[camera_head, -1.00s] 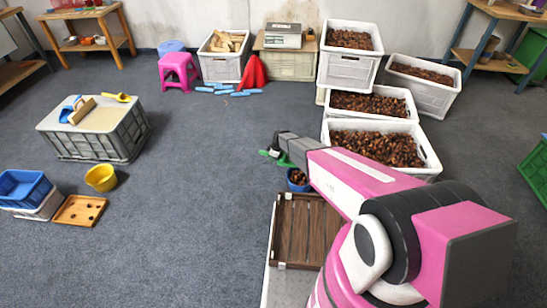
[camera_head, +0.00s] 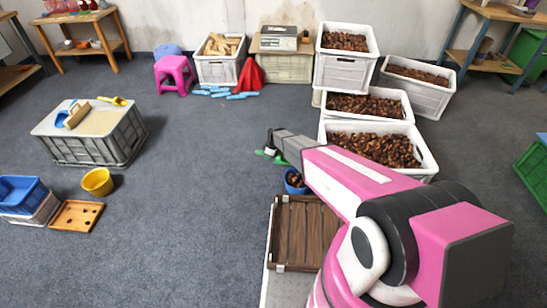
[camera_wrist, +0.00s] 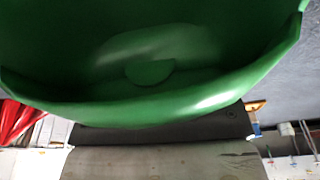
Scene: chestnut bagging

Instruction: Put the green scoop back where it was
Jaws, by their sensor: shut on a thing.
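The green scoop (camera_head: 268,153) shows as a small green patch at the end of my arm in the head view. In the wrist view the scoop (camera_wrist: 150,85) is very near and fills the upper part of the picture. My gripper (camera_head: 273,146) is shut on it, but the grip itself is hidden. In the head view a small blue bucket (camera_head: 291,188) with chestnuts stands on the floor just below the gripper. I cannot tell from these frames where the scoop was before.
White crates of chestnuts (camera_head: 428,162) stand at right. A dark wooden slatted tray (camera_head: 280,245) lies in front, partly behind my arm. A grey crate (camera_head: 85,152) with a yellow scoop (camera_head: 118,101) on top stands at left.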

